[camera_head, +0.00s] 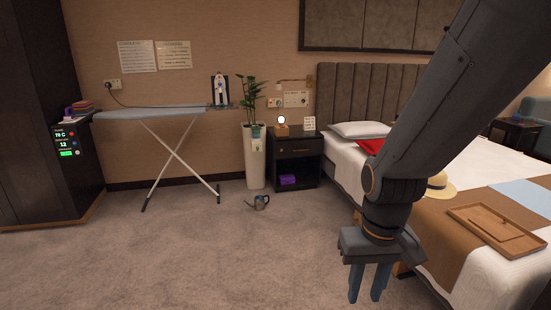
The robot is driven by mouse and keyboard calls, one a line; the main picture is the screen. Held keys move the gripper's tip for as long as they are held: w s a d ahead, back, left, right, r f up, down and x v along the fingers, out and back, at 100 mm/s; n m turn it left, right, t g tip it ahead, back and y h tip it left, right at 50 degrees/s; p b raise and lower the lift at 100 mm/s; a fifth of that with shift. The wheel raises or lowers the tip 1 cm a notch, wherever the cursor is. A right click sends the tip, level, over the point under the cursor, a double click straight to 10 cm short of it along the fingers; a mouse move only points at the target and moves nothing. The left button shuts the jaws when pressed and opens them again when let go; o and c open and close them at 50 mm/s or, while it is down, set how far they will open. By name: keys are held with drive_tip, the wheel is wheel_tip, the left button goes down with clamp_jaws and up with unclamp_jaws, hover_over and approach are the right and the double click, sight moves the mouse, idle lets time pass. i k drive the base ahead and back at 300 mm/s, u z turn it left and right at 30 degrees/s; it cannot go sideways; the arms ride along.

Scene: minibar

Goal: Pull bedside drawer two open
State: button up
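A black bedside cabinet (319,161) stands against the back wall, left of the bed. Its upper drawer front (296,148) looks shut, with a small handle near its middle. Below it is a dark recess holding a purple item (288,180); I cannot make out a second drawer there. Another bedside unit (514,133) shows partly at the far right beyond the bed. No label tells which drawer is number two. My gripper (368,284) points down in the near right, far from the cabinets. Its fingers are apart with nothing between them.
The bed (472,278) fills the right side, with a wooden tray (497,231) on it. A watering can (261,202) and tall white planter (254,158) stand near the cabinet. An ironing board (165,113) stands left.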

sight(284, 149)
drive_tip(key=i, duration=3.9)
drive_tip(key=u, duration=0.3)
